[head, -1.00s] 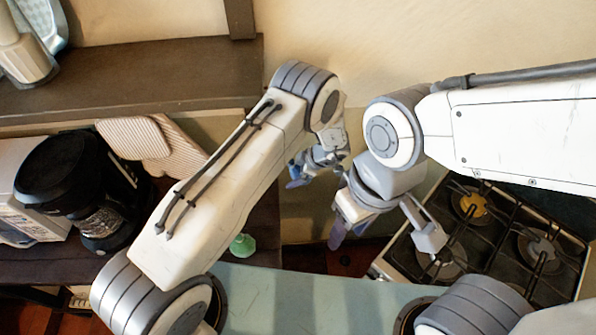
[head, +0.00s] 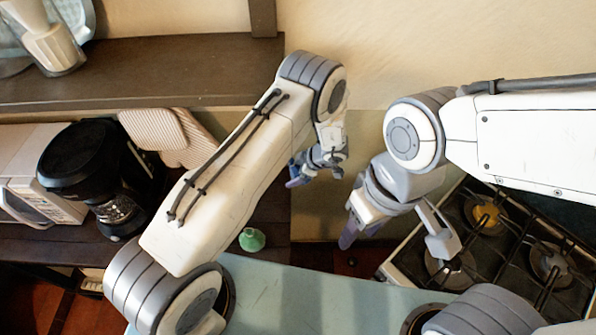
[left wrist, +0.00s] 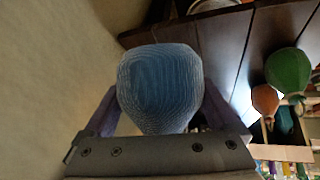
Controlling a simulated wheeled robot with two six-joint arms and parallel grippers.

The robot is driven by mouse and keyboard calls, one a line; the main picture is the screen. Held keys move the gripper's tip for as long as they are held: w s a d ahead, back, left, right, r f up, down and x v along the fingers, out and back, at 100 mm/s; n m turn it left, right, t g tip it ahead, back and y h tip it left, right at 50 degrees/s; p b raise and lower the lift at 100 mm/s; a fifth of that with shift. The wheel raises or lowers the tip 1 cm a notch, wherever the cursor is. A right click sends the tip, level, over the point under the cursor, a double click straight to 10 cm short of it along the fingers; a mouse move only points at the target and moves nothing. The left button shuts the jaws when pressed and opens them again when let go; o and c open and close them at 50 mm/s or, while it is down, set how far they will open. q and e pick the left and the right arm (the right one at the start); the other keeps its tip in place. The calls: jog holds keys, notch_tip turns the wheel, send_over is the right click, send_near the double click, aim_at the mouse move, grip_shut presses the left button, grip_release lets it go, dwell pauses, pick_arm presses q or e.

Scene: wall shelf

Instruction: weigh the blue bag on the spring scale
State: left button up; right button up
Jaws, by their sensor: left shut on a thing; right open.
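My left gripper (head: 318,165) is beyond the left forearm in the head view, near the wall. In the left wrist view the rounded blue bag (left wrist: 158,88) sits between its two purple fingers, which are shut on it. The bag is mostly hidden in the head view. My right gripper (head: 362,230) is open and points down, in front of the wall and left of the stove. I see no spring scale in either view.
A green bag (head: 252,240) sits on the dark counter; the left wrist view also shows an orange bag (left wrist: 265,100). A black coffee maker (head: 82,165), a microwave (head: 40,180), a wooden shelf (head: 150,75) and a gas stove (head: 500,240) surround the arms.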

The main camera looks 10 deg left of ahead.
pick_arm(q)
jog(key=shift+a, duration=0.1)
dwell(0.3)
jog(key=shift+s+a, duration=0.1)
jog(key=shift+a, duration=0.35)
jog(key=shift+f, duration=0.15)
jog(key=shift+s+a+f+b, duration=0.1)
jog(key=shift+a+f+b, duration=0.15)
jog(key=shift+f+b, duration=0.15)
jog(key=shift+f, duration=0.2)
jog(key=shift+a+f+b, duration=0.15)
jog(key=shift+f+b, duration=0.15)
jog(key=shift+f, duration=0.05)
dwell(0.6)
